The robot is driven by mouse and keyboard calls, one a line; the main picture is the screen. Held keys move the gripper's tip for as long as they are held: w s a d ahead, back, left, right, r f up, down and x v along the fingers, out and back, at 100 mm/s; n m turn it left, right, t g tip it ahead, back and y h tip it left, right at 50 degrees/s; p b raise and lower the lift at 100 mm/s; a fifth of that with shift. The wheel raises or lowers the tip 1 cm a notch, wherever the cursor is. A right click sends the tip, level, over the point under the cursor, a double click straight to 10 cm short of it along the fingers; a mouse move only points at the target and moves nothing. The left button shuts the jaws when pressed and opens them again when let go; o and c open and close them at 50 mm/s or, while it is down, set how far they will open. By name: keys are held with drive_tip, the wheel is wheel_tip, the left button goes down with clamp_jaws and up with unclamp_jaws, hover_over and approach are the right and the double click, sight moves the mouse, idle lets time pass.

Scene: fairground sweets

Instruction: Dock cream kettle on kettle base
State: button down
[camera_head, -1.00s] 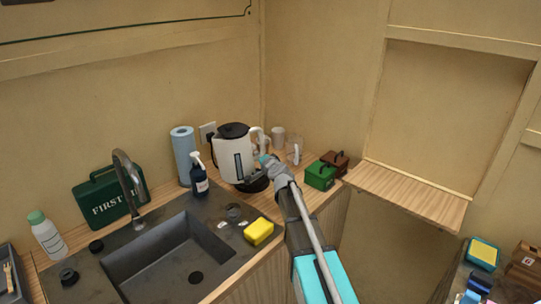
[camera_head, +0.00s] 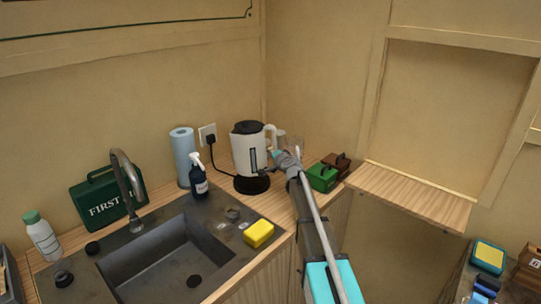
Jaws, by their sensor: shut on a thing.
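The cream kettle (camera_head: 243,152), with a black lid and a dark level window, is upright at the back corner of the wooden counter. Its handle points right. The black kettle base (camera_head: 252,185) shows directly under it; I cannot tell whether the kettle is fully seated or just above it. My gripper (camera_head: 277,156) is at the kettle's right side, by the handle, and is shut on it. The fingertips are small and partly hidden at this distance.
A navy spray bottle (camera_head: 199,181) and blue paper roll (camera_head: 184,157) stand left of the kettle. A wall socket (camera_head: 208,134) with a plugged cord is behind. A yellow sponge (camera_head: 259,233) lies in front by the sink.

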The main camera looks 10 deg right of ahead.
drive_tip(key=shift+f, duration=0.15)
drive_tip(key=shift+f+b, duration=2.7)
drive_tip(key=shift+b, duration=0.2)
drive_tip(key=shift+a, duration=0.1)
drive_tip(key=shift+f+b, duration=0.35)
drive_tip(key=c, duration=0.8)
unclamp_jaws()
drive_tip(key=shift+s, duration=0.2)
